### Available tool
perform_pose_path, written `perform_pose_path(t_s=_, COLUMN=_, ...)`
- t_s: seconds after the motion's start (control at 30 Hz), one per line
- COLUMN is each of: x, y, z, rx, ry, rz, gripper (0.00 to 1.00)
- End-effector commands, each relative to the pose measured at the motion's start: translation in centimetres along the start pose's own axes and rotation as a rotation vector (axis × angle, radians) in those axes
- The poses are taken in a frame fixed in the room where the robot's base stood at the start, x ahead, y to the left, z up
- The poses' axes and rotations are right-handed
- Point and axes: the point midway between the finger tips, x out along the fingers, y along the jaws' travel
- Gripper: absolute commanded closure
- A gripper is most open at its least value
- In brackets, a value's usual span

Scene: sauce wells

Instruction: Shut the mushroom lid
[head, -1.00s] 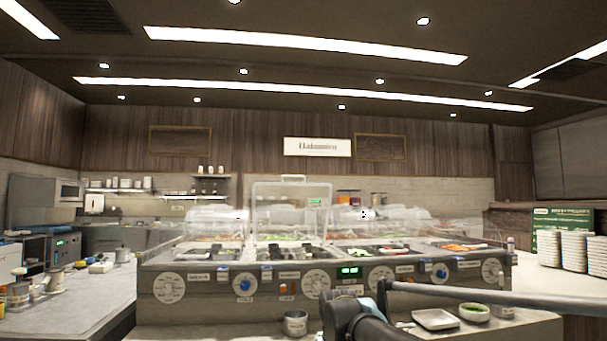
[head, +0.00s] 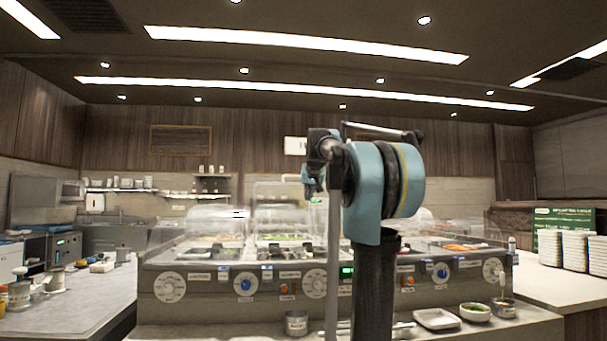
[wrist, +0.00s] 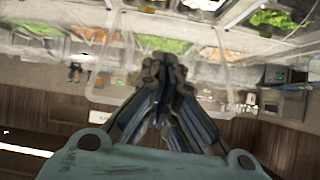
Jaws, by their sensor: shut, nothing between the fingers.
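A clear lid (head: 257,207) stands raised and upright behind the middle of the sauce counter (head: 217,286). I take it for the mushroom lid, but no readable label confirms this. My arm hides its right part in the head view. In the wrist view, which is upside down, a clear lid's rim (wrist: 103,98) shows around and behind my gripper (wrist: 162,60). The fingers are together and empty. I cannot tell whether they touch the lid. Mushrooms cannot be made out.
A domed clear cover (head: 216,224) sits left of the raised lid. Food trays, including green (wrist: 272,20) and orange (wrist: 88,37) contents, lie near the gripper.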

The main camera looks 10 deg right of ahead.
Motion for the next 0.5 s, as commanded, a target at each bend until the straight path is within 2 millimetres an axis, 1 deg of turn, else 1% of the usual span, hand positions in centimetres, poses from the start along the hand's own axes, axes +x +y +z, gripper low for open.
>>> perform_pose_path(t_s=0.03, x=0.5, y=0.0, z=-3.0, rx=0.005, ry=0.036, rz=0.000, gripper=1.00)
perform_pose_path(t_s=0.07, x=0.6, y=-0.1, z=-4.7, rx=0.008, ry=0.058, rz=-0.001, gripper=1.00)
perform_pose_path(t_s=0.1, x=0.9, y=-0.1, z=-6.8, rx=0.011, ry=0.088, rz=-0.001, gripper=1.00)
perform_pose_path(t_s=0.17, x=1.2, y=-0.1, z=-9.9, rx=0.017, ry=0.132, rz=-0.003, gripper=1.00)
perform_pose_path(t_s=0.2, x=1.4, y=-0.1, z=-11.8, rx=0.020, ry=0.161, rz=-0.003, gripper=1.00)
perform_pose_path(t_s=0.3, x=1.7, y=-0.1, z=-16.1, rx=0.028, ry=0.227, rz=-0.005, gripper=1.00)
perform_pose_path(t_s=0.33, x=1.8, y=-0.1, z=-17.1, rx=0.030, ry=0.245, rz=-0.005, gripper=1.00)
perform_pose_path(t_s=0.4, x=2.0, y=-0.1, z=-19.2, rx=0.034, ry=0.280, rz=-0.006, gripper=1.00)
perform_pose_path(t_s=0.5, x=2.1, y=0.0, z=-21.3, rx=0.038, ry=0.318, rz=-0.007, gripper=1.00)
